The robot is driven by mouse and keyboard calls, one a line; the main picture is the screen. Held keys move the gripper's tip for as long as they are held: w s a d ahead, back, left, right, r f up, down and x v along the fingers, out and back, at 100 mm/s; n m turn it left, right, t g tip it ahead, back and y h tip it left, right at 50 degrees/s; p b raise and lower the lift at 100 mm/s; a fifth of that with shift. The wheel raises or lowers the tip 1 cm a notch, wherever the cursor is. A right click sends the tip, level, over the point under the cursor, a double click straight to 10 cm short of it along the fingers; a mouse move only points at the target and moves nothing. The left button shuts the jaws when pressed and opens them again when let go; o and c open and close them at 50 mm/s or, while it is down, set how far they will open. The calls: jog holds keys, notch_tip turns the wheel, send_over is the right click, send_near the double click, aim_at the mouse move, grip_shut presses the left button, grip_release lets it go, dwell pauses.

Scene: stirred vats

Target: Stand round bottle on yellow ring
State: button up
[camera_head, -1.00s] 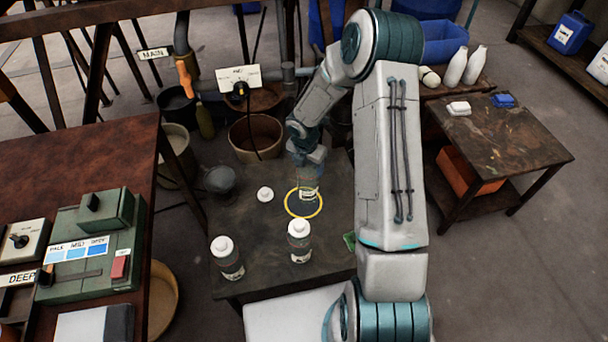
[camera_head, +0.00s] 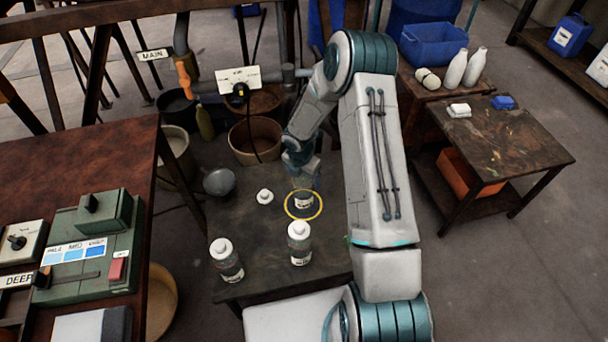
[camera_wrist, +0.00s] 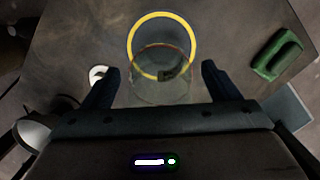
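The round bottle is clear glass with a white label (camera_head: 304,201), which shows in the head view just below my gripper (camera_head: 303,182). The yellow ring (camera_head: 289,214) lies on the low dark table, around the bottle's lower part in that view. In the wrist view the bottle (camera_wrist: 160,92) shows as a see-through round shape between my two fingers (camera_wrist: 160,75). It overlaps the near part of the ring (camera_wrist: 131,38). A gap shows between each finger and the glass, so my gripper looks open around it. I cannot tell whether the base touches the table.
Two white-capped bottles (camera_head: 300,243) (camera_head: 227,260) stand near the table's front. A small white-capped item (camera_head: 265,197) is left of the ring. A green block (camera_wrist: 277,54) lies to the right in the wrist view. Buckets (camera_head: 254,140) stand behind the table.

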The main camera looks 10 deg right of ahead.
jog(key=r, duration=0.4)
jog(key=s+r+p, duration=0.1)
jog(key=r, duration=0.3)
jog(key=a+r, duration=0.1)
jog(key=r, duration=0.3)
jog(key=shift+s+a+r+p, duration=0.1)
jog(key=shift+s+p, duration=0.05)
jog(key=shift+p, duration=0.25)
jog(key=s+d+r+m+h, duration=0.1)
jog(key=s+r+m, duration=0.45)
jog(key=r, duration=0.25)
jog(key=s+d+r+m, duration=0.2)
jog(key=s+r+m, duration=0.3)
jog(key=r+m, duration=0.25)
jog(key=s+a+r+m+y, duration=0.1)
jog(key=s+r+m, duration=0.3)
jog(key=s+m, duration=0.3)
jog(key=s+a+r+m+t+y, duration=0.1)
jog(key=s+r+m, duration=0.2)
jog(key=s+m, duration=0.4)
jog(key=shift+s+r, duration=0.35)
jog(key=shift+s, duration=0.55)
